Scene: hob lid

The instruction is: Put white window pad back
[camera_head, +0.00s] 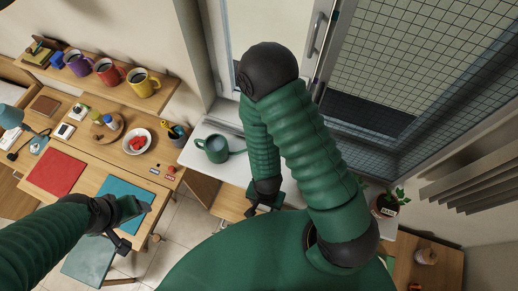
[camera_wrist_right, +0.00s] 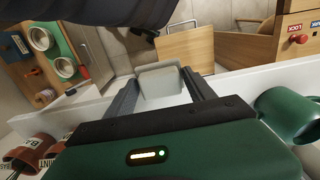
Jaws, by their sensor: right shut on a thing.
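The white window pad (camera_wrist_right: 160,84) is a small pale block between the two fingers of my right gripper (camera_wrist_right: 162,92) in the right wrist view. The fingers are shut on it, by the edge of the white sill (camera_wrist_right: 288,76). In the head view my right gripper (camera_head: 262,200) points down at the sill (camera_head: 196,157), and I cannot make out the pad there. The window (camera_head: 315,45) is behind my right arm. My left gripper (camera_head: 127,222) is over the desk at the left; its jaw opening is unclear.
A potted plant (camera_head: 388,204) is to the right. A wooden drawer front (camera_wrist_right: 187,48) lies below the sill.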

